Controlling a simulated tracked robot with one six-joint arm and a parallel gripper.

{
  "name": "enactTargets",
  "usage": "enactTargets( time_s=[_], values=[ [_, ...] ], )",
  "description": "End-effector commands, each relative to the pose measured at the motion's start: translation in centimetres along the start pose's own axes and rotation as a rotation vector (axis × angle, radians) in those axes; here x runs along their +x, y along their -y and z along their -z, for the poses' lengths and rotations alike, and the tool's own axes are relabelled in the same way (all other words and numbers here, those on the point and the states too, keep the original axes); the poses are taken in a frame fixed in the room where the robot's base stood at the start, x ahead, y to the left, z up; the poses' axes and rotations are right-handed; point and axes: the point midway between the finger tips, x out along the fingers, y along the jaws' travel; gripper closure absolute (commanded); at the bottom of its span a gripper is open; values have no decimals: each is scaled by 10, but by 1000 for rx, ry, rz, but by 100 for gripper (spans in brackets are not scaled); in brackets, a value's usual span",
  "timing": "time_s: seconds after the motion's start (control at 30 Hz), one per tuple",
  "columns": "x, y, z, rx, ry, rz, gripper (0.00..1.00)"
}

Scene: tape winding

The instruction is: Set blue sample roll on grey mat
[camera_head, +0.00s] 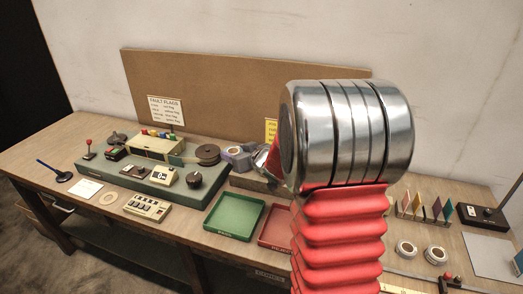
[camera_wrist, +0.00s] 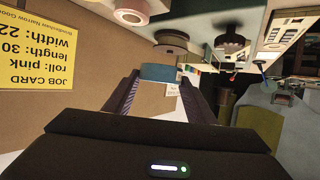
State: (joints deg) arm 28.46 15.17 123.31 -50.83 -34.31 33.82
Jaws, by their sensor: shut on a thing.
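The blue sample roll (camera_wrist: 158,72) shows as a blue band between the two finger tips of my gripper (camera_wrist: 160,82) in the wrist view. The gripper is shut on it. In the head view my arm hides most of the gripper, and the roll cannot be made out there with certainty. A flat light grey mat (camera_head: 490,256) lies at the right end of the bench, well apart from the gripper.
A green tray (camera_head: 234,217) and a red tray (camera_head: 274,228) lie at the bench front. A winding machine (camera_head: 150,172) stands left. Two silver-white rolls (camera_head: 406,250), a rack of coloured cards (camera_head: 425,207) and a black device (camera_head: 482,217) stand near the mat. A yellow job card (camera_wrist: 38,45) is close by.

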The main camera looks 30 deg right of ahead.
Motion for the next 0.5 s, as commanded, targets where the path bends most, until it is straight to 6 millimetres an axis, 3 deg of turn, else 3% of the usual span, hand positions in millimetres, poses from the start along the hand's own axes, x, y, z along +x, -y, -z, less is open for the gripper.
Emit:
enactTargets(
  time_s=[0.1,0.5],
  values=[
    [8,39,-1,-1,2,6,71],
    [11,144,-21,-1,3,4,71]
  ],
)
